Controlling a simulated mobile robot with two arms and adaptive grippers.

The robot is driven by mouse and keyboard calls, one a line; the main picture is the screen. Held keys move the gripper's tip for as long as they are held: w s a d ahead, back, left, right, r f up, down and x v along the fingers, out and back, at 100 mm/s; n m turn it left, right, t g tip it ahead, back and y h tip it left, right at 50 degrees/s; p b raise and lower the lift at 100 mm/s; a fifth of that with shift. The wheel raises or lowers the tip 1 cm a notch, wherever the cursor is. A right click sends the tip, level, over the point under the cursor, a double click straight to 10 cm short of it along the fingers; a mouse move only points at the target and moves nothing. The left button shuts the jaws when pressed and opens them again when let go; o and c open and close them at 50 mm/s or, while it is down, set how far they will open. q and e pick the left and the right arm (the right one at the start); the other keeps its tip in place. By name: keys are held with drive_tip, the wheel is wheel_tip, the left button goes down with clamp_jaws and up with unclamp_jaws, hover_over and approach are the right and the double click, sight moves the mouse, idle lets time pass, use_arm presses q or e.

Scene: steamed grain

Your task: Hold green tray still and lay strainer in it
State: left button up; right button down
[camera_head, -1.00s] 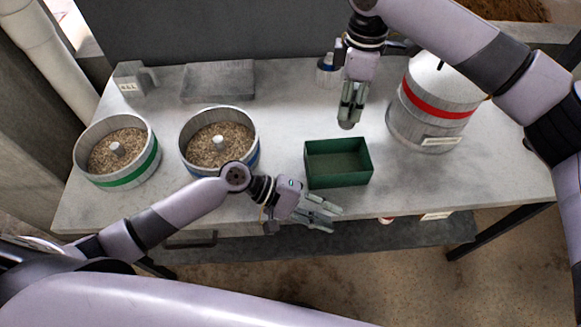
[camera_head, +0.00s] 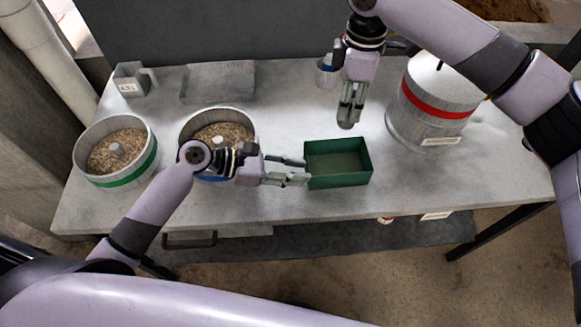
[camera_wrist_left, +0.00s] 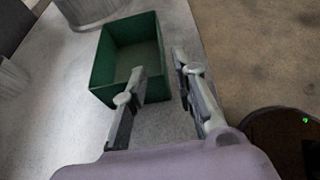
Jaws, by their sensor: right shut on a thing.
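The green tray (camera_head: 338,182) is an open, empty box on the table, right of centre; it also shows in the left wrist view (camera_wrist_left: 104,97). My left gripper (camera_head: 306,171) is open at the tray's left side. In the left wrist view, its fingers (camera_wrist_left: 162,66) are apart and point toward the tray, one overlapping the tray's near corner in the picture. I cannot tell if it touches. My right gripper (camera_head: 347,122) points down behind the tray, its fingers close together on something I cannot make out. I cannot pick out the strainer.
Two round pans of grain, one green-banded (camera_head: 118,150) and one partly hidden by my left arm (camera_head: 218,125), stand on the left. A red-banded drum (camera_head: 435,103) stands right. A grey flat tray (camera_head: 218,82), a labelled box (camera_head: 131,80) and a small cup (camera_head: 326,72) stand behind.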

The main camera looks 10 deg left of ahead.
sight(336, 176)
use_arm(q)
drive_tip(key=x, duration=1.1)
drive_tip(key=shift+c, duration=0.5)
clamp_jaws()
